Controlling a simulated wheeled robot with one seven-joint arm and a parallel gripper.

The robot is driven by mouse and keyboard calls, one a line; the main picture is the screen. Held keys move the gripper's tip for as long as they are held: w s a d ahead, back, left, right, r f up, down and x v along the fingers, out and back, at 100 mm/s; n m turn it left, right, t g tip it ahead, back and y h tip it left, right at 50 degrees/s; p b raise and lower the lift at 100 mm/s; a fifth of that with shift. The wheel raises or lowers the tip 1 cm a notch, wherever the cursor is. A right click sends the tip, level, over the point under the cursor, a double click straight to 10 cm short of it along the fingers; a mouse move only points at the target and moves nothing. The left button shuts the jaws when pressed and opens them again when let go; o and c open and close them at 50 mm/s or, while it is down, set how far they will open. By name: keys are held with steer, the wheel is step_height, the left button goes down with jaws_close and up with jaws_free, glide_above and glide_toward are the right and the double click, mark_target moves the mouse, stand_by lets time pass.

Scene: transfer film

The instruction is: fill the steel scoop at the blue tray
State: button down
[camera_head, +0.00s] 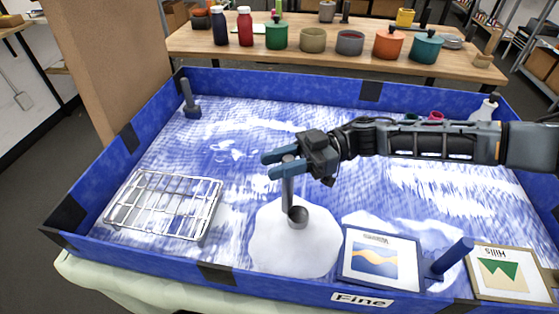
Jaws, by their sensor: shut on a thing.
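The blue tray (240,77) is a wide, low-walled box with black corner patches and a label reading "Fine" on its front wall. A white mound (283,247) lies inside it near the front middle. The steel scoop (298,217) stands upright, its cup at the mound's upper part and its handle rising to my gripper. My gripper (279,165) comes in from the right and is shut on the scoop's handle. The cup's inside looks dark grey; whether it holds anything is unclear.
A wire rack (163,204) sits at left in the tray. A grey-handled tool (190,99) stands at the back left. Two framed pictures, one with waves (378,262) and one labelled "Hills" (512,272), and a blue-handled tool (452,256) are at front right. Pots stand on a table (200,43) behind.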

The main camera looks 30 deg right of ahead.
step_height(320, 180, down, 3)
steer(key=shift+f+b, duration=0.15)
steer(key=shift+b, duration=1.05)
